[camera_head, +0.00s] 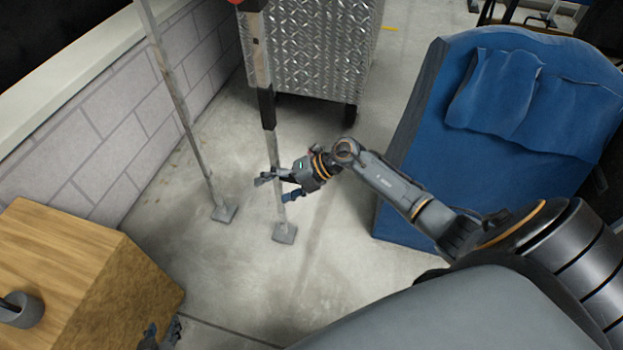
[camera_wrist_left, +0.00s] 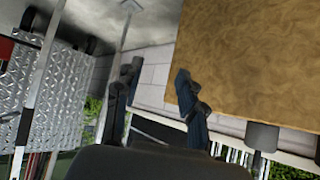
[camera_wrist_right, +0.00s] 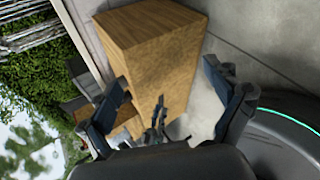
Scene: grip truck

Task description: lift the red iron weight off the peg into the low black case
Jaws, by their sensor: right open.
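I cannot make out the red iron weight for certain; only a sliver of red (camera_head: 236,2) shows at the top edge of the head view, near a metal post. A low black case is not identifiable. My right gripper (camera_head: 275,185) is open and empty, overlapping the lower part of the post (camera_head: 266,120) in the head view. The right wrist view shows its two fingers wide apart (camera_wrist_right: 168,95). My left gripper (camera_head: 160,336) is at the bottom edge, beside the wooden block. In the left wrist view its fingers stand apart with nothing between them (camera_wrist_left: 156,82).
The wooden block (camera_head: 75,255) carries a dark grey cylinder (camera_head: 20,312) at the left edge. A second post (camera_head: 185,115) stands near the block wall (camera_head: 85,135). A diamond-plate cabinet (camera_head: 320,45) stands behind, and a blue bed (camera_head: 490,130) to the right. Bare floor lies between.

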